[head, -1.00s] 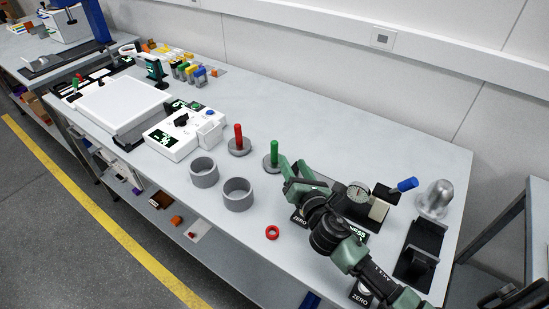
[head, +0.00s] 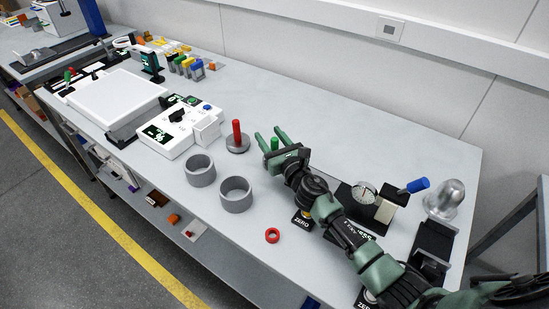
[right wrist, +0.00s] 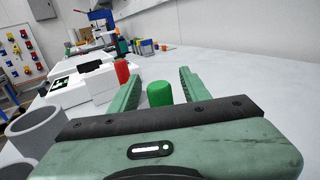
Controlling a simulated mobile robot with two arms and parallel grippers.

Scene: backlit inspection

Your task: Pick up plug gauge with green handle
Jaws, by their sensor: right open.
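The plug gauge with the green handle (head: 274,143) stands on the bench. In the head view its base is mostly hidden behind my right gripper (head: 268,132). The gripper is open, with its two green fingers pointing to the back left on either side of the handle. In the right wrist view the green handle (right wrist: 160,93) shows between the open fingers (right wrist: 161,71), close to the palm and apart from both fingers. A plug gauge with a red handle (head: 237,134) stands just left of it, and its red handle shows in the right wrist view (right wrist: 122,72). My left gripper is out of view.
Two grey rings (head: 236,195) (head: 200,171) and a small red ring (head: 272,236) lie near the front edge. A white instrument box (head: 180,128) is to the left. A dial gauge (head: 364,192) and a blue-handled tool (head: 418,185) are to the right. The bench behind is clear.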

